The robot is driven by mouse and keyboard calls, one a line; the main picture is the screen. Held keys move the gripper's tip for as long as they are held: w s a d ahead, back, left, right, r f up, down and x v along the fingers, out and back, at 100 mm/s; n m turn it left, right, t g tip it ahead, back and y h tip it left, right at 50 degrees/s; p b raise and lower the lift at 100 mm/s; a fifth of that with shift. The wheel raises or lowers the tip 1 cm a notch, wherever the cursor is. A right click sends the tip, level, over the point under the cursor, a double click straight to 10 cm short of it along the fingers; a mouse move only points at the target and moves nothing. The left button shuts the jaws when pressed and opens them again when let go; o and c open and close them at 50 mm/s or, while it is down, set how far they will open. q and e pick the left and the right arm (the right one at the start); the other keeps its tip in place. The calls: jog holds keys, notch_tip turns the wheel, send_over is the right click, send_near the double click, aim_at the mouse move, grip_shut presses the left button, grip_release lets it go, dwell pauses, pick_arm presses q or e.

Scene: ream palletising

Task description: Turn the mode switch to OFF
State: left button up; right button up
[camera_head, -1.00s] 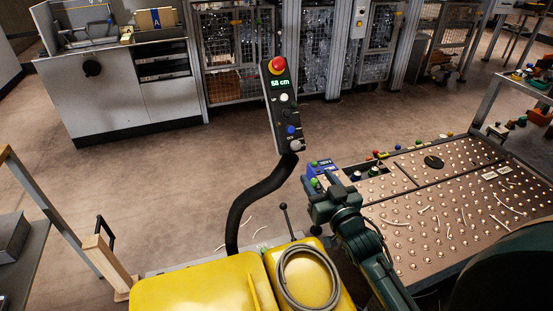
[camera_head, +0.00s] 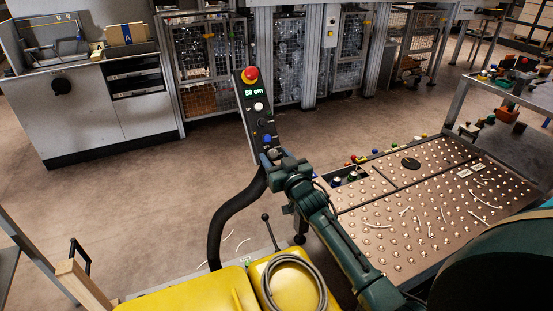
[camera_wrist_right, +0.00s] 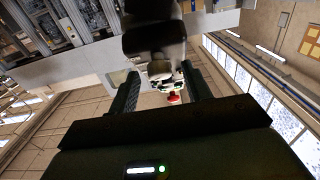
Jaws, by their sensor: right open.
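The control pendant (camera_head: 259,118) stands on a thick black bent hose. It carries a red mushroom button (camera_head: 250,74), a green lit display in cm, a white button (camera_head: 258,106), a small dark control, a blue button (camera_head: 266,139) and a grey knob (camera_head: 272,153) at its lower end. The labels are too small to read, so I cannot tell for sure which is the mode switch. My right gripper (camera_head: 277,160) is at the pendant's lower end, by the grey knob. In the right wrist view its fingers (camera_wrist_right: 160,74) are apart, with a dark and grey part beyond them; contact is unclear.
A yellow body (camera_head: 195,292) with a coiled grey hose lies below the pendant. A ball-transfer table (camera_head: 425,200) stands to the right, with small coloured buttons on its far-left edge. A thin black lever (camera_head: 270,230) stands near the yellow body. Floor left of the pendant is clear.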

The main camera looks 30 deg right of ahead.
jog(key=c, duration=1)
pick_arm(q)
jog(key=shift+r, duration=0.15)
